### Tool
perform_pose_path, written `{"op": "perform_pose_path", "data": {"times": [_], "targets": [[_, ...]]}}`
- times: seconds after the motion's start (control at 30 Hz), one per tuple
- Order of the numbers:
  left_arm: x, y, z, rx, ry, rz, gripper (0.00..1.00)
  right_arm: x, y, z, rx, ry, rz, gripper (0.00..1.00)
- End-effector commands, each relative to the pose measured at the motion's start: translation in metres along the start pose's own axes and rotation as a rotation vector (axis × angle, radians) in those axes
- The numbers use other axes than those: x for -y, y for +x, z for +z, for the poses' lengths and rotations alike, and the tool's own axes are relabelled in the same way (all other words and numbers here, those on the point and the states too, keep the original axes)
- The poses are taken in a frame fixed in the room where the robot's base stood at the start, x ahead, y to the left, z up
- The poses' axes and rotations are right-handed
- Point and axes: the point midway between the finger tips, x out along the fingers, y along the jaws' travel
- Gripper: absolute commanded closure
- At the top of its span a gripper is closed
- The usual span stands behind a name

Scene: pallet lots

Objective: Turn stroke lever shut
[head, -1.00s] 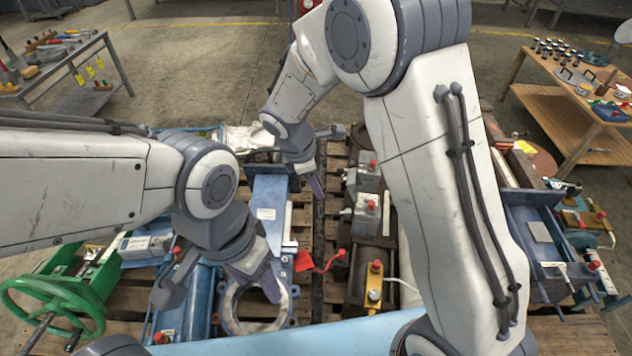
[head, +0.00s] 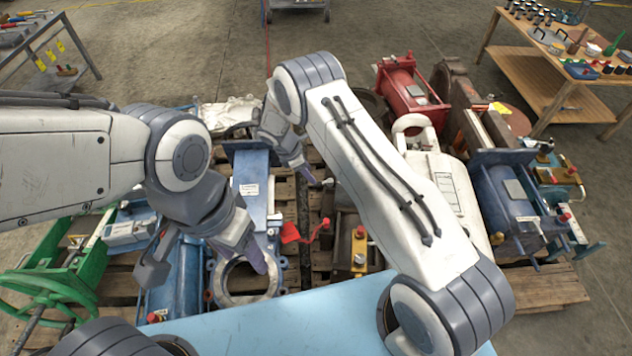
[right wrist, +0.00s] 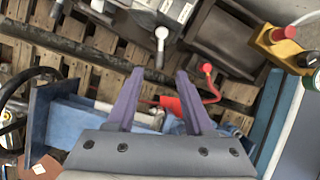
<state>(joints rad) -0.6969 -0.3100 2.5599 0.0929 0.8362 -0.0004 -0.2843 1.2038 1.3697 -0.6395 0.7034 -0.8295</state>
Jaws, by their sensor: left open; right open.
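A thin red lever (head: 312,237) with a round knob and a red tag (head: 290,233) sits beside a blue machine (head: 252,190) in the head view. The lever also shows in the right wrist view (right wrist: 212,88), beyond the fingers and to the right. I see no label naming it the stroke lever. My right gripper (head: 309,176) is open, above and behind the lever in the head view. In the right wrist view, its purple fingers (right wrist: 158,74) stand apart with nothing held; the red tag shows between them. My left gripper (head: 207,265) is open over the blue machines at left.
A grey lever with a pale knob (right wrist: 161,34) stands just beyond the fingers. A yellow block with a red button (head: 360,250) is to the right of the red lever. A green handwheel (head: 45,287) is at left. Wooden pallets carry the machines, packed closely.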

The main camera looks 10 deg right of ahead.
Motion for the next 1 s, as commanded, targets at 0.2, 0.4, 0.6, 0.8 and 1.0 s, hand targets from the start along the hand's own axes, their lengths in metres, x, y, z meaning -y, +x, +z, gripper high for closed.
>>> {"op": "perform_pose_path", "data": {"times": [0.2, 0.4, 0.6, 0.8, 1.0], "targets": [[0.001, 0.014, 0.001, 0.000, 0.000, 0.000, 0.40, 0.001, 0.044, -0.001, 0.000, 0.002, -0.001, 0.48], [0.001, 0.019, 0.001, 0.000, 0.000, 0.000, 0.40, 0.000, 0.063, 0.000, -0.001, 0.002, 0.000, 0.48], [0.001, 0.019, 0.001, 0.000, 0.000, 0.000, 0.40, 0.000, 0.067, 0.001, -0.001, 0.001, 0.001, 0.48], [0.001, 0.019, 0.001, 0.000, 0.000, 0.000, 0.40, 0.000, 0.067, 0.001, -0.001, 0.002, 0.001, 0.67], [0.001, 0.019, 0.001, 0.000, 0.000, 0.000, 0.40, 0.000, 0.066, 0.001, -0.001, 0.002, 0.001, 1.00]]}}
